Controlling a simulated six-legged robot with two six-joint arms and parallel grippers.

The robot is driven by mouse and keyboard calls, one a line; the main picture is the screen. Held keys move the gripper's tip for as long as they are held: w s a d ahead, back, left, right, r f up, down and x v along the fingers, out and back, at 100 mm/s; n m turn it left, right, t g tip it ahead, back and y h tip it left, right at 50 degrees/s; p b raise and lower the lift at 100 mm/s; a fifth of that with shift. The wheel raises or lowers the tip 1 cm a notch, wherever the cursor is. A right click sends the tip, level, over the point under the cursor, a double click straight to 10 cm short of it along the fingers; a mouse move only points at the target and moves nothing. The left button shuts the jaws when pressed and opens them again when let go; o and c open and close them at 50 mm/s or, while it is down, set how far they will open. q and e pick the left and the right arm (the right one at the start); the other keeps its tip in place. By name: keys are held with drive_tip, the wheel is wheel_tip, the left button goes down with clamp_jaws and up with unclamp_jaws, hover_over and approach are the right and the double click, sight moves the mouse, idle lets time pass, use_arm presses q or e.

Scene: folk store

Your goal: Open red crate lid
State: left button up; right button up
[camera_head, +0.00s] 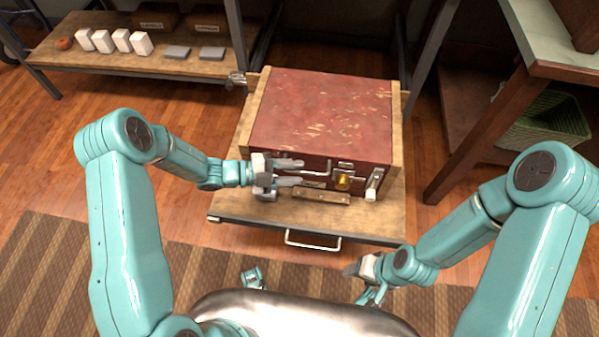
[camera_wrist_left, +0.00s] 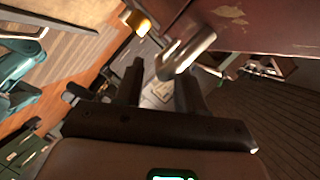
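The red crate (camera_head: 325,105) with its worn, scratched lid sits shut on a wooden-topped cart (camera_head: 232,205). Its front carries a brass-coloured latch (camera_head: 343,181) and a pale metal fitting (camera_head: 373,185) at the right. My left gripper (camera_head: 302,172) is at the crate's front, left of the latch, fingers pointing right. In the left wrist view its two dark fingers (camera_wrist_left: 162,78) are apart, with a silver handle bar (camera_wrist_left: 186,52) by the fingertips; I cannot tell whether they touch. My right gripper (camera_head: 358,270) is low, in front of the cart; its fingers are unclear.
The cart has a front pull handle (camera_head: 313,241). A shelf (camera_head: 140,62) at the back left holds white blocks and grey slabs. A table (camera_head: 545,45) with a green basket (camera_head: 545,122) below stands at the right. A striped rug (camera_head: 60,275) covers the near floor.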

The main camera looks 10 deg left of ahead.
use_arm(q)
drive_tip(key=shift+x, duration=1.1)
clamp_jaws()
drive_tip(key=w+r+n+p, duration=0.1)
drive_tip(key=w+r+p, duration=0.1)
drive_tip(key=r+p, duration=0.2)
drive_tip(key=w+r+n+g+p, duration=0.1)
drive_tip(key=w+r+p, duration=0.2)
drive_tip(key=r, duration=0.7)
drive_tip(key=w+r+n+g+y+p, duration=0.1)
drive_tip(key=w+r+n+p, duration=0.1)
drive_tip(key=r+p, duration=0.3)
drive_tip(key=shift+w+r+p, duration=0.4)
drive_tip(key=shift+w+r, duration=0.35)
drive_tip(key=shift+r, duration=0.3)
unclamp_jaws()
drive_tip(key=p+v, duration=0.1)
drive_tip(key=v, duration=1.5)
drive_tip(key=shift+a, duration=0.25)
